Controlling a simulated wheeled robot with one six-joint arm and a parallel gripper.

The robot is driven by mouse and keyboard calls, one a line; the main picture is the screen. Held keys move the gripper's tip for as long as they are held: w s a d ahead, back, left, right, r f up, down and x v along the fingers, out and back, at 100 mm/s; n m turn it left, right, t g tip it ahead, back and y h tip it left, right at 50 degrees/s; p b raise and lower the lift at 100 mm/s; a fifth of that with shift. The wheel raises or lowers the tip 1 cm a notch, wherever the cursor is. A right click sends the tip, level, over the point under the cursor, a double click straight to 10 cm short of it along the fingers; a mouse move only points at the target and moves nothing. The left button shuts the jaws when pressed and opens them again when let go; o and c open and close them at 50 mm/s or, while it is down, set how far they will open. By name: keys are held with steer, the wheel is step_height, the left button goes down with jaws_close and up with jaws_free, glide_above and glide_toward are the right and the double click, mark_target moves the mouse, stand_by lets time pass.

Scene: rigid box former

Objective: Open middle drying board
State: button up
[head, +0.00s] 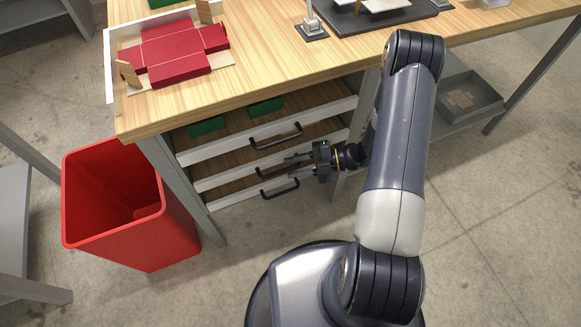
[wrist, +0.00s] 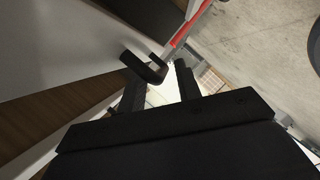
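The middle drying board (head: 222,178) is one of three stacked white-fronted boards under the wooden table. Its black handle (head: 268,172) is partly hidden behind my gripper. My gripper (head: 289,167) reaches in from the right, level with the middle board's front, its fingers spread apart. In the wrist view, my gripper (wrist: 160,80) shows two separated dark fingers. A black handle (wrist: 145,66) lies just ahead of the left finger there. I cannot tell whether they touch. No board stands visibly pulled out beyond the others.
The top board (head: 230,146) has its own handle (head: 275,137) just above, and the bottom handle (head: 280,190) is close below. A red bin (head: 110,205) stands left of the table leg. A red flat box blank (head: 172,50) lies on the table (head: 260,50).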

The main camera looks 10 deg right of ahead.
steer(key=shift+x, duration=0.85)
steer(key=shift+c, duration=0.2)
jaws_close()
